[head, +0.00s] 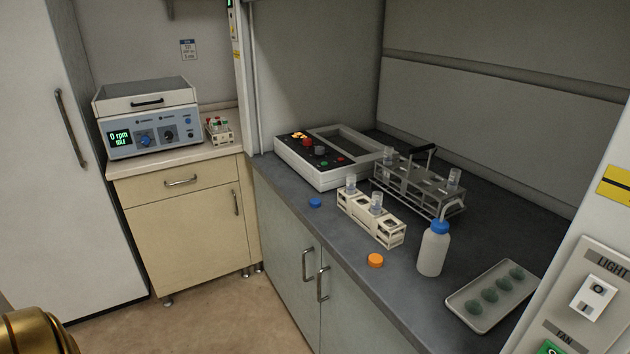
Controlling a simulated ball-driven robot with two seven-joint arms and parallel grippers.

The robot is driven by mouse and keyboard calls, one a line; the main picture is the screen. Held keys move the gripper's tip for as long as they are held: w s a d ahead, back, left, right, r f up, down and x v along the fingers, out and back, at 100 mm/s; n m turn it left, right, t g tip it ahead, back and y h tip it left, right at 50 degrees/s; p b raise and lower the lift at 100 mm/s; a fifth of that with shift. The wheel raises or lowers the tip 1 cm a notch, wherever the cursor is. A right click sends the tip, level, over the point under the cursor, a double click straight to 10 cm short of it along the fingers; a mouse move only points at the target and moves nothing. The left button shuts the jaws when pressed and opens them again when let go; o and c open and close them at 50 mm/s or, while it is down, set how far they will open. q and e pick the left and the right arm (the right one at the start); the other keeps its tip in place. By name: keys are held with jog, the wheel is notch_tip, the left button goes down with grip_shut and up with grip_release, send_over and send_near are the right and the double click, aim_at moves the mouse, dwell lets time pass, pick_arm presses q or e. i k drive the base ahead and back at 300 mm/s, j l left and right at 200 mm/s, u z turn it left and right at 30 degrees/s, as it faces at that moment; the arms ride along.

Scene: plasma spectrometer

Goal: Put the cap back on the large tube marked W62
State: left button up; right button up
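A cream rack (393,240) on the grey worktop holds two uncapped-looking large tubes, a left one (351,185) and a right one (376,203). A grey metal rack (410,183) behind it holds more tubes, one at its left end (387,156) and one at its right (454,178). The tube labels are too small to read, so I cannot tell which is W62. A blue cap (315,202) lies left of the cream rack. An orange cap (375,260) lies in front of it, near the worktop edge. Neither gripper shows; only a gold part of mine is at lower left.
A white bottle (433,252) with a blue top stands right of the cream rack. A tray (480,321) with several green lumps lies at the front right. A control box (328,176) is at the back left. A centrifuge (148,122) stands on the separate beige cabinet.

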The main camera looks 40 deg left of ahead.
aim_at(376, 211)
jog(key=i+j, duration=0.15)
jog(key=j, duration=0.2)
jog(key=i+j, duration=0.1)
jog(key=j, duration=0.2)
jog(key=i+j, duration=0.15)
jog(key=j, duration=0.2)
jog(key=i+j, duration=0.1)
jog(key=j, duration=0.2)
